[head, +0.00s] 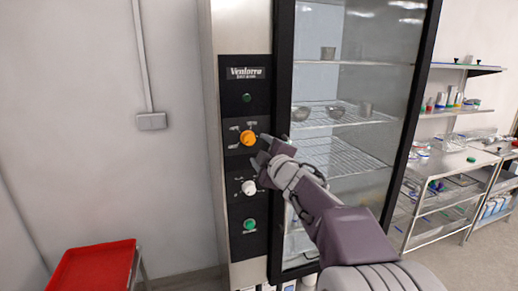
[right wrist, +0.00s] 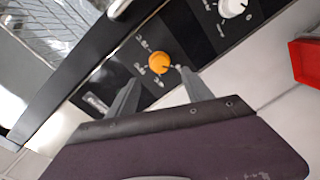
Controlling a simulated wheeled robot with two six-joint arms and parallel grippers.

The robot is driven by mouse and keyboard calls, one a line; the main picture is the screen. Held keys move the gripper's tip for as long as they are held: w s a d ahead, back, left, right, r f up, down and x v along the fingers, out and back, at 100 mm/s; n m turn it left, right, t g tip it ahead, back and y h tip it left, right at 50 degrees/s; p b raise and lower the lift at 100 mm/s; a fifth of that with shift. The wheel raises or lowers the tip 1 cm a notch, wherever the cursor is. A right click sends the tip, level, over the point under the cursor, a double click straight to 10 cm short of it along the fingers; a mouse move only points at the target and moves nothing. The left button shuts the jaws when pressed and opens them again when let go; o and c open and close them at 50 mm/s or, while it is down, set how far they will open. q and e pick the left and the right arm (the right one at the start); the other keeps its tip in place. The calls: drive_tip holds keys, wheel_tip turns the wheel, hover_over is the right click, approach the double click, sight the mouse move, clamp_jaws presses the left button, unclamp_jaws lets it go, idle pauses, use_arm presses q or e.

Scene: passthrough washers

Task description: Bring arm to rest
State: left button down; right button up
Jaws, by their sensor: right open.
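My right gripper (head: 262,152) is open in front of the control panel of a tall steel washer cabinet (head: 236,36). Its fingers show in the right wrist view (right wrist: 158,88), with the orange knob (right wrist: 159,62) beyond and between their tips. In the head view the orange knob (head: 248,138) is just left of and above the fingertips. I cannot tell whether the fingers touch it. The white knob (head: 249,187) is below, and it also shows in the right wrist view (right wrist: 232,7). My left gripper is not in view.
The cabinet's glass door (head: 365,38) with a black frame shows wire racks holding metal bowls. A red tray (head: 95,269) stands at the lower left. Steel shelving and a cart (head: 440,165) are at the right. Bare wall (head: 70,120) fills the left.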

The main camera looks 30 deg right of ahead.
idle(0.3)
drive_tip(key=w+a+f+n+y, duration=0.1)
drive_tip(key=w+a+f+y, duration=0.25)
drive_tip(key=a, duration=0.45)
drive_tip(key=s+a+f+m+g, duration=0.1)
drive_tip(key=s+a+f+g, duration=0.15)
drive_tip(key=f, duration=0.55)
drive_tip(key=s+a+f+m+g, duration=0.1)
drive_tip(key=a+f+m+g, duration=0.1)
drive_tip(key=a+f, duration=0.35)
drive_tip(key=s+a+f+m+g, duration=0.2)
drive_tip(key=s+f+m+g, duration=0.6)
drive_tip(key=s+f, duration=1.4)
drive_tip(key=s+g, duration=0.1)
drive_tip(key=g, duration=0.2)
drive_tip(key=shift+m, duration=0.4)
drive_tip(key=shift+s+r, duration=0.1)
